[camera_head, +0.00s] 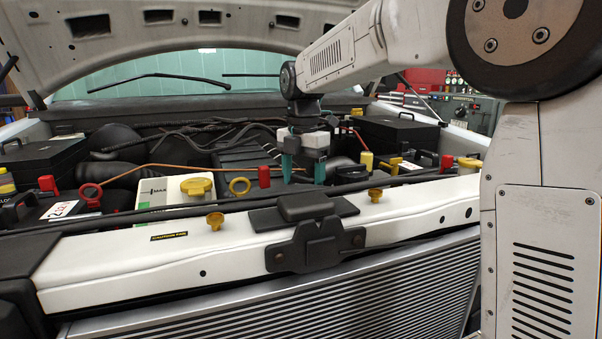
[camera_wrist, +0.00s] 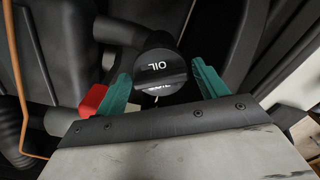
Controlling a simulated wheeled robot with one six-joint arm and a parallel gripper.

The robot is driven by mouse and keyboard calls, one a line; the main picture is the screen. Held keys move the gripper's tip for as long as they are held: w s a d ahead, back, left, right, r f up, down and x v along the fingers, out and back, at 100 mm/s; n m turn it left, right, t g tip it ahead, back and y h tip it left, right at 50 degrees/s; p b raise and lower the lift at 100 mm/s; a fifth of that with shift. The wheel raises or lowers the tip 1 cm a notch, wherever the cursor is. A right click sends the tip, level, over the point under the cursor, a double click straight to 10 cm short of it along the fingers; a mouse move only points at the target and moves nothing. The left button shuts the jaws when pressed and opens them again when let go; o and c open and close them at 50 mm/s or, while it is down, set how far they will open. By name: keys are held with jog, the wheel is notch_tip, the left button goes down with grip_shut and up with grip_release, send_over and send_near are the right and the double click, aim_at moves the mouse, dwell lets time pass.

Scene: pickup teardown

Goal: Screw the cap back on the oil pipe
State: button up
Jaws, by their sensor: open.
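The black oil cap (camera_wrist: 160,72), with white "OIL" lettering, shows in the wrist view. It lies between the two green fingers of my gripper (camera_wrist: 161,68), with a gap visible on each side. In the head view my gripper (camera_head: 303,181) points down into the engine bay, behind the white front crossbeam. Its fingers are apart. I cannot make out the cap in that view.
A red block (camera_head: 264,176) stands just left of my gripper, and a yellow cap (camera_head: 367,161) to its right. Black hoses run behind. The raised hood (camera_head: 200,35) hangs above.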

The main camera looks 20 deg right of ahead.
aim_at(303, 177)
jog(key=c, duration=0.9)
jog(key=m, duration=0.7)
jog(key=shift+m, duration=0.4)
jog(key=m, duration=0.7)
jog(key=o, duration=1.2)
notch_tip(303, 177, up, 7)
jog(key=shift+r, duration=0.2)
jog(key=shift+f, duration=3.8)
